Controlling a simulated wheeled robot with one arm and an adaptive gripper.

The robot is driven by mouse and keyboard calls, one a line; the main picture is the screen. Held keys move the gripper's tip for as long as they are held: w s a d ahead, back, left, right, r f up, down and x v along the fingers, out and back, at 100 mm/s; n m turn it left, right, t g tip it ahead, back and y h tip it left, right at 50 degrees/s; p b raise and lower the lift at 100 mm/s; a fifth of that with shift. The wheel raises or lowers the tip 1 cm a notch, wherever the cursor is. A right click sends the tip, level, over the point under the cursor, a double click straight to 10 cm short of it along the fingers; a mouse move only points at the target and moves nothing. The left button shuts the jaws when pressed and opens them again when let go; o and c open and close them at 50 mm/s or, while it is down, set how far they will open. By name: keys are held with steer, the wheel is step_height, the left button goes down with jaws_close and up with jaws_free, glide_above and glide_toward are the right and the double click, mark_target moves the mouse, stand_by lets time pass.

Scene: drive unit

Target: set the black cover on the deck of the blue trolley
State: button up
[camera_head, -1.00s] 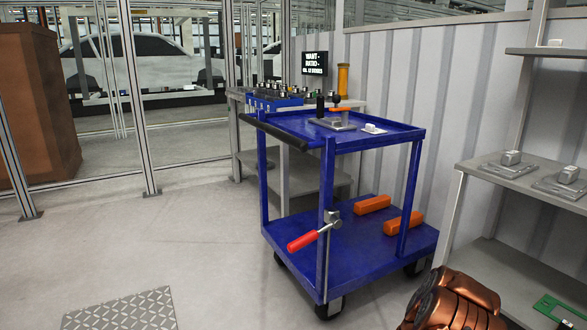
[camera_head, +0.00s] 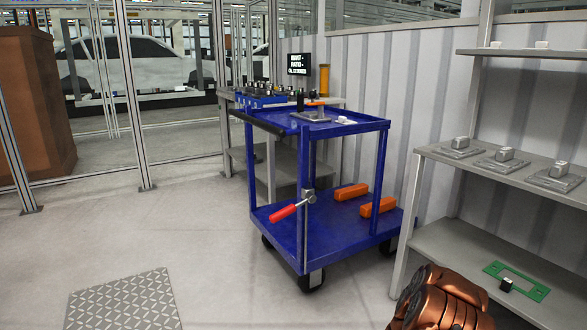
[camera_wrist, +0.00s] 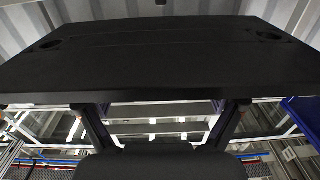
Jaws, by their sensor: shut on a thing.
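The black cover (camera_wrist: 160,62) is a wide, flat dark panel with a round recess near each far corner. It fills the upper part of the wrist view. My gripper (camera_wrist: 162,107) meets its near edge, with one finger on each side below it. The cover and gripper are not seen in the head view. The blue trolley (camera_head: 350,132) stands in the middle of the head view. Its upper deck carries a grey fixture plate (camera_head: 314,116) and a small white piece (camera_head: 345,121). Its lower deck (camera_head: 318,233) carries two orange blocks (camera_head: 351,191).
A red-handled lever (camera_head: 284,213) sticks out at the trolley's front post. Grey shelves (camera_head: 432,151) with metal parts stand at right, a green frame (camera_head: 516,279) on the lower one. A workbench stands behind the trolley. The floor at left is open, with a tread plate (camera_head: 122,302).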

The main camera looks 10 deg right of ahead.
steer(key=w+a+r+n+t+y, duration=0.3)
steer(key=w+a+r+n+t, duration=0.15)
steer(key=w+a+r, duration=0.5)
steer(key=w+a+r+n+t+y, duration=0.4)
steer(key=w+a, duration=0.3)
steer(key=w, duration=0.6)
steer(key=w+a+r+n+t+y+p, duration=0.1)
steer(key=w+a+r+n+y, duration=0.15)
steer(key=a+r, duration=0.45)
steer(key=w+a+r+n+t+y, duration=0.15)
steer(key=a+r+y, duration=0.3)
steer(key=a, duration=0.45)
steer(key=w+a+r+n+t+y+p, duration=0.1)
steer(key=w+a+r+n+y, duration=0.15)
steer(key=a+r, duration=0.5)
step_height(320, 180, up, 36)
steer(key=a+p, duration=0.1)
steer(key=p, duration=3.5)
steer(key=shift+s+f+m+y+p, duration=0.2)
steer(key=shift+s+m+y+p, duration=0.15)
steer(key=shift+s, duration=0.1)
